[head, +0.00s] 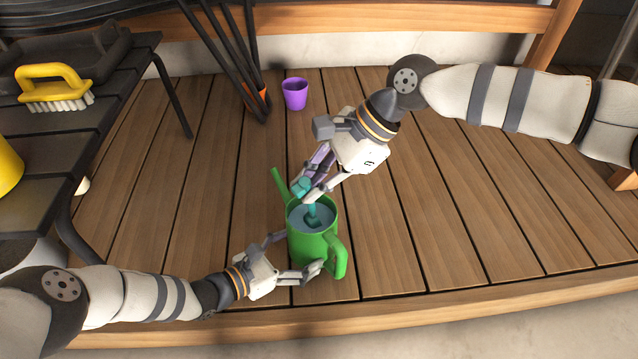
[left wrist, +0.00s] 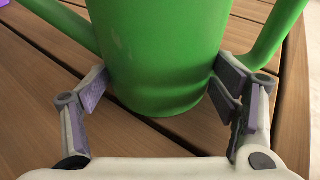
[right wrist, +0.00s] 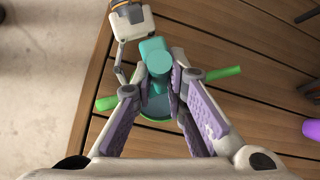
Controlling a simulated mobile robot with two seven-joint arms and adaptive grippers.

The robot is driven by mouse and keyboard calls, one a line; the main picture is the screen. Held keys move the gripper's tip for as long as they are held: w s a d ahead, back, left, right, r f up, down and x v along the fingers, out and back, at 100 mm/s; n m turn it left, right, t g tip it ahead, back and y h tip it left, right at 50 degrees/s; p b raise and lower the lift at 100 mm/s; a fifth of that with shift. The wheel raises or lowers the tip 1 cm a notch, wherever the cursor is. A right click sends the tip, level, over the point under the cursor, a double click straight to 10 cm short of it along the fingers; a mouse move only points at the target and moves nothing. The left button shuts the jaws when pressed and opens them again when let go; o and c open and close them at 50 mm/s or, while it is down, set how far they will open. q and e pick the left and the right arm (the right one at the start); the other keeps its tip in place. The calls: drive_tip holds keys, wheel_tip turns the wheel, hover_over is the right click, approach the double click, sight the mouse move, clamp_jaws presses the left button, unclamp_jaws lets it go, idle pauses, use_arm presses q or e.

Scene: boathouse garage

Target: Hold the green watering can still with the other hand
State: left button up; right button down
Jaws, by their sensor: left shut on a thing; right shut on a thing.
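The green watering can (head: 304,248) stands upright on the wooden deck, spout to the upper left and handle to the lower right. My left gripper (head: 300,254) is shut around its lower body, one finger on each side; the left wrist view shows the can (left wrist: 160,50) between the fingers. My right gripper (head: 309,188) is above the can's open top, shut on a teal tool (head: 312,212). The tool's lower end is in the can's mouth, over a blue-grey surface inside. The right wrist view shows its thick teal handle (right wrist: 152,50) between the fingers.
At the left a dark slatted table (head: 120,65) holds a yellow-handled brush (head: 52,88). The deck to the right of the can is clear.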

wheel_tip(320, 180, up, 10)
drive_tip(key=shift+r, duration=0.15)
idle(0.5)
idle(0.6)
use_arm(q)
drive_tip(key=o, duration=0.9)
drive_tip(key=shift+c, duration=0.2)
